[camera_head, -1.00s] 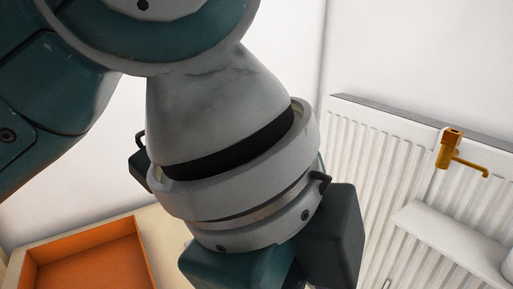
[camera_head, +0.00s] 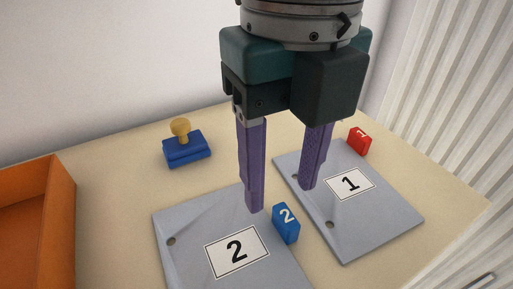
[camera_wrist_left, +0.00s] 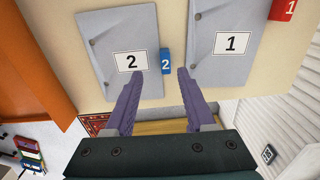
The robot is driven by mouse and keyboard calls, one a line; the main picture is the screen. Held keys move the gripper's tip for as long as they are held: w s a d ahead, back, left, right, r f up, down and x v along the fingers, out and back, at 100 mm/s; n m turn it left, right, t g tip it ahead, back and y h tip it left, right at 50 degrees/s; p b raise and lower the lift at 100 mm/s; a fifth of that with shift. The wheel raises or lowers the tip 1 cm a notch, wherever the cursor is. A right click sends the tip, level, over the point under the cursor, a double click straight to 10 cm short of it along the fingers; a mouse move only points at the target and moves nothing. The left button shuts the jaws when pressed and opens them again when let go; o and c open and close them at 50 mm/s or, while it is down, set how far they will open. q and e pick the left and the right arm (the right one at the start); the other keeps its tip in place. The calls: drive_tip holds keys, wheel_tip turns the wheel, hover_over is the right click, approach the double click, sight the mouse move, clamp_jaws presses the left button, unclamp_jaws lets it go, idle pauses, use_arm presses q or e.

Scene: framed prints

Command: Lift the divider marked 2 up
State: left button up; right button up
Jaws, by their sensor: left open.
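The grey divider marked 2 (camera_head: 195,240) lies flat on the table, with a blue tab (camera_head: 286,223) marked 2 at its right edge. It also shows in the left wrist view (camera_wrist_left: 107,40), with its blue tab (camera_wrist_left: 165,65). My left gripper (camera_head: 281,200) is open and empty, its purple fingers pointing down above the dividers. In the left wrist view the fingertips (camera_wrist_left: 160,72) stand on either side of the blue tab in the picture; whether they touch anything I cannot tell. My right gripper is not in view.
A second grey divider marked 1 (camera_head: 384,219) with a red tab (camera_head: 359,142) lies to the right. A blue stamp-like block with a yellow knob (camera_head: 187,148) stands behind. An orange tray (camera_head: 38,180) is at the left. A white radiator (camera_head: 462,110) stands beyond the table's right edge.

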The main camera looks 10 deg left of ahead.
sight(287, 215)
use_arm(q)
drive_tip(key=f, duration=0.1)
drive_tip(key=f+b, duration=0.1)
drive_tip(key=f, duration=0.3)
drive_tip(key=shift+w+d+f, duration=0.1)
drive_tip(key=shift+d, duration=0.3)
clamp_jaws()
